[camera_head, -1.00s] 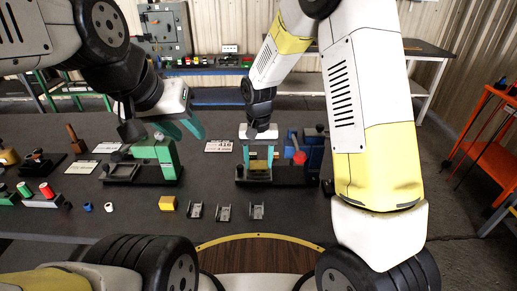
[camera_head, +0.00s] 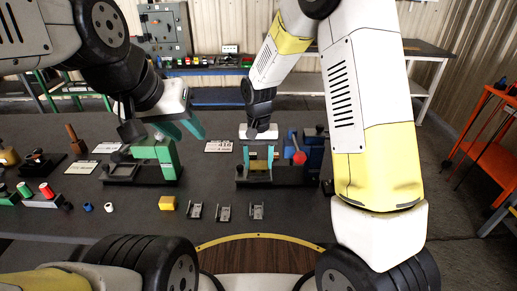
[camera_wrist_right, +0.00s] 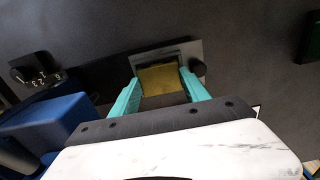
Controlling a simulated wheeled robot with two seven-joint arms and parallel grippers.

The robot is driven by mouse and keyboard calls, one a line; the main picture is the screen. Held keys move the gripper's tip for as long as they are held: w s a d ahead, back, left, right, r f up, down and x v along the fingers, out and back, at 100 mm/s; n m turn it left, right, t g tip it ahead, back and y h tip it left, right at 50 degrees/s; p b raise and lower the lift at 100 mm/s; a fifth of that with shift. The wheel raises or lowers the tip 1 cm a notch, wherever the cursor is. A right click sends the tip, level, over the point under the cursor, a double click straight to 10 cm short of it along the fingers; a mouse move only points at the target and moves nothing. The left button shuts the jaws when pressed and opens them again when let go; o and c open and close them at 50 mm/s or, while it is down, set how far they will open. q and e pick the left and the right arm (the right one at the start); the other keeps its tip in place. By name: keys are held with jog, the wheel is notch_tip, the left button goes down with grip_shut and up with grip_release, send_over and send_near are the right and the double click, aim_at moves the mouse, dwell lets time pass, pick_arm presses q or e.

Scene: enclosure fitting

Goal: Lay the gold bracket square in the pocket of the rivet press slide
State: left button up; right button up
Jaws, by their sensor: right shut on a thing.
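The gold bracket (camera_wrist_right: 160,79) is between the two teal fingers of my right gripper (camera_wrist_right: 160,92) in the right wrist view. My right gripper (camera_head: 259,163) is shut on it, pointing down over the slide of the blue rivet press (camera_head: 315,158). The dark grey slide (camera_wrist_right: 188,51) shows around the bracket's far edge. The bracket looks roughly square to the slide. I cannot tell whether it lies on the pocket floor or just above; the fingers hide its sides. My left gripper (camera_head: 186,131) is empty with its fingers apart, above and behind the green press.
The green press (camera_head: 160,158) stands left on a dark base. A printed card (camera_head: 218,146) lies behind. A red lever knob (camera_head: 299,158) stands close right of my right gripper. Bare table separates the two presses.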

jog(key=shift+f, duration=0.45)
jog(key=shift+r, duration=0.2)
jog(key=shift+r, duration=0.25)
dwell(0.6)
jog(key=shift+f, duration=0.45)
dwell(0.9)
jog(key=shift+r, duration=0.1)
jog(key=shift+r, duration=0.35)
dwell(0.6)
jog(key=shift+f, duration=0.45)
dwell(0.9)
